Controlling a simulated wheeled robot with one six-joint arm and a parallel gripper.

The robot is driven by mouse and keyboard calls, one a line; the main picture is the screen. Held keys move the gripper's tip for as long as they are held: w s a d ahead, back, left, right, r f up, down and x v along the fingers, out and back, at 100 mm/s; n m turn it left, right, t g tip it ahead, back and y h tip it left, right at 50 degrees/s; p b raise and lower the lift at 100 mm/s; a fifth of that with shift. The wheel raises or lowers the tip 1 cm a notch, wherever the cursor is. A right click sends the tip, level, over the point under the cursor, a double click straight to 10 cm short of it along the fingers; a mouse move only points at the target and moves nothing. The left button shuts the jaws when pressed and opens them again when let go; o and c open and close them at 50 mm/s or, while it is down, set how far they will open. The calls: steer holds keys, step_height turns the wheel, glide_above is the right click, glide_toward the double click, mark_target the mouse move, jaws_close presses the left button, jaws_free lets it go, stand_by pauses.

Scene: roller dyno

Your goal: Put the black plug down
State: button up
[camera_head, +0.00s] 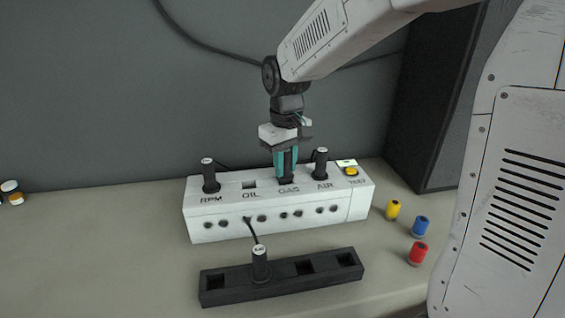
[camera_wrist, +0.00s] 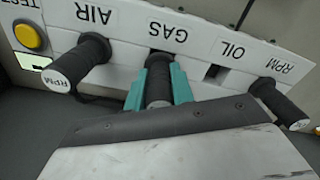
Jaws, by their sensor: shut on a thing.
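My gripper (camera_head: 287,172) points down over the GAS position of the white panel (camera_head: 272,228). Its teal fingers are shut on a black plug (camera_wrist: 158,82), which also shows between the fingers in the wrist view. The plug's lower end is at the GAS socket; how deep it sits I cannot tell. One black plug (camera_head: 210,177) stands in the RPM socket and another (camera_head: 320,164) in the AIR socket. The OIL socket (camera_head: 249,184) is empty. A further black plug (camera_head: 260,264) with a cable stands in the black rack (camera_head: 220,288) in front.
The rack has several open slots. A yellow TEST button (camera_head: 351,171) is at the panel's right end. Yellow (camera_head: 393,210), blue (camera_head: 420,226) and red (camera_head: 418,253) cylinders stand to the right. A dark cabinet (camera_head: 435,110) is behind them.

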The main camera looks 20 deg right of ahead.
steer(key=shift+f, duration=0.35)
steer(key=o, duration=0.8)
steer(key=shift+o, duration=0.2)
